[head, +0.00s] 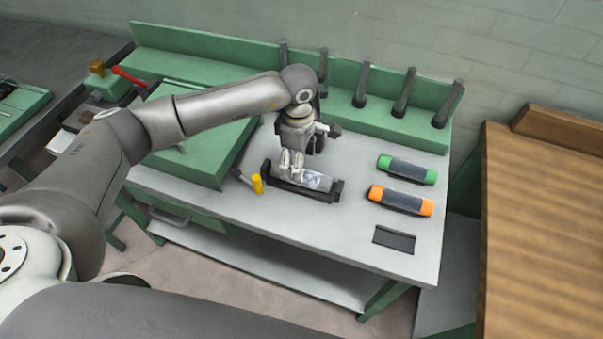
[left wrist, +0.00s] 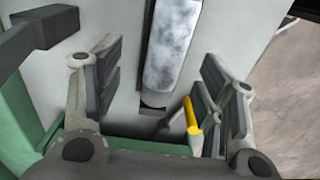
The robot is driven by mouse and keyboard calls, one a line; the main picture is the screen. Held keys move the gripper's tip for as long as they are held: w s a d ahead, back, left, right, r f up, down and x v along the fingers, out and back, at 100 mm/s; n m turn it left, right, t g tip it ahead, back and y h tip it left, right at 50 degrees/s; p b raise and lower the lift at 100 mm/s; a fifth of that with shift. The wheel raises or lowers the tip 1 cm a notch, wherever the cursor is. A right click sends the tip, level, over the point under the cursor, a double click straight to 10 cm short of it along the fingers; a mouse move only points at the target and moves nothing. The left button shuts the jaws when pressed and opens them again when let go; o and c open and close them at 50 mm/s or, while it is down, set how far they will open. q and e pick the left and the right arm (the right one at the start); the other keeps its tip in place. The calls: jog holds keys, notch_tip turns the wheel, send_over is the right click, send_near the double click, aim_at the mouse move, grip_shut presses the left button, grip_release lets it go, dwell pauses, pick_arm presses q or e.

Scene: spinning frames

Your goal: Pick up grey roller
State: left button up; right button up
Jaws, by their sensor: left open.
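The grey roller (head: 318,181) lies in a dark cradle (head: 335,193) on the light grey bench top. In the left wrist view the grey roller (left wrist: 172,48) runs lengthwise between my fingers. My left gripper (head: 291,168) is over the roller's left part and hides some of it. In the left wrist view my left gripper (left wrist: 161,62) is open, with a finger on either side of the roller and visible gaps. I cannot tell how far above the roller the fingertips are. My right gripper is not in view.
A yellow-handled tool (head: 257,184) lies close left of the cradle. A green roller (head: 407,169) and an orange roller (head: 401,200) lie to the right, near an empty dark holder (head: 394,239). Dark upright posts (head: 362,84) line the green back ledge. A green box (head: 195,160) stands left.

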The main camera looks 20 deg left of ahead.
pick_arm(q)
jog(key=f+p, duration=0.1)
jog(key=f, duration=0.1)
jog(key=f+p, duration=0.1)
jog(key=f, duration=0.1)
jog(key=shift+s+d, duration=0.15)
jog(key=shift+s, duration=0.25)
jog(key=shift+w+f, duration=0.1)
jog(key=shift+f, duration=0.2)
jog(key=shift+c, duration=0.5)
jog(key=c, duration=1.1)
jog(key=shift+r, duration=0.15)
